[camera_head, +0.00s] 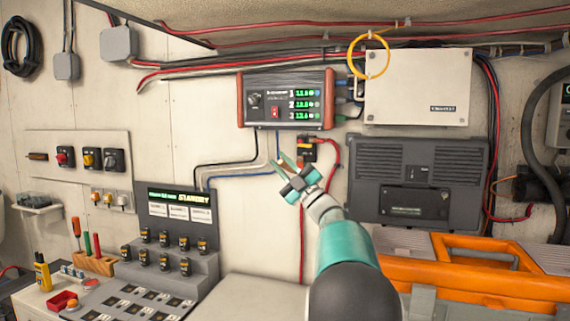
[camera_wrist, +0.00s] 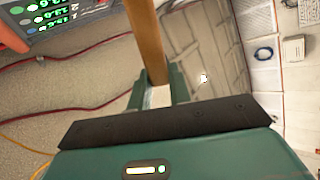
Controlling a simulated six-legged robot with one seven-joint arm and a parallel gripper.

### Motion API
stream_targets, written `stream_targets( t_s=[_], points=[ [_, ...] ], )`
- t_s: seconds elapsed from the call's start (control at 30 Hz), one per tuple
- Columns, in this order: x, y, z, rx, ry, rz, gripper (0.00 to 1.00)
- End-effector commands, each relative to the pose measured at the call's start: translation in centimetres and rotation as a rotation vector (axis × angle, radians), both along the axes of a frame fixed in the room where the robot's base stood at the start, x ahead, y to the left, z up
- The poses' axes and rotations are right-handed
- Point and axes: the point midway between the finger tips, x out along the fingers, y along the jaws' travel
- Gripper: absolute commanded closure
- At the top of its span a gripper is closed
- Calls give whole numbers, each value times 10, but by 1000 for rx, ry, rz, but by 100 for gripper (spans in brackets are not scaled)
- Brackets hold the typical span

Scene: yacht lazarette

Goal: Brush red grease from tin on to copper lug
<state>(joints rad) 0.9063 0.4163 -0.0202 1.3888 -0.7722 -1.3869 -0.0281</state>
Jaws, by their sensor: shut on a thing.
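My gripper (camera_head: 290,175) is raised in front of the wall, left of the image centre line's dark panel and below the battery display. In the wrist view its green fingers (camera_wrist: 157,88) are shut on a brown wooden handle (camera_wrist: 147,38), seemingly the brush. The handle runs up out of the picture, so its bristles are hidden. A black terminal block with an orange-copper top (camera_head: 307,142) and a red cable is just beyond and right of my gripper; I cannot tell which part is the lug. A small red open container (camera_head: 63,301), possibly the tin, stands on the bench at lower left.
The three-channel display unit (camera_head: 287,99) is above my gripper, with black and blue cables below it. An orange toolbox (camera_head: 455,268) is at lower right.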

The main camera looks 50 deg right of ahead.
Motion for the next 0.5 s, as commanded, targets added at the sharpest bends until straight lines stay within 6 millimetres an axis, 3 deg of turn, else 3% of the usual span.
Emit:
stream_targets(
  t_s=[0.5],
  points=[
    [-6,12,1,0,0,0,100]
  ],
)
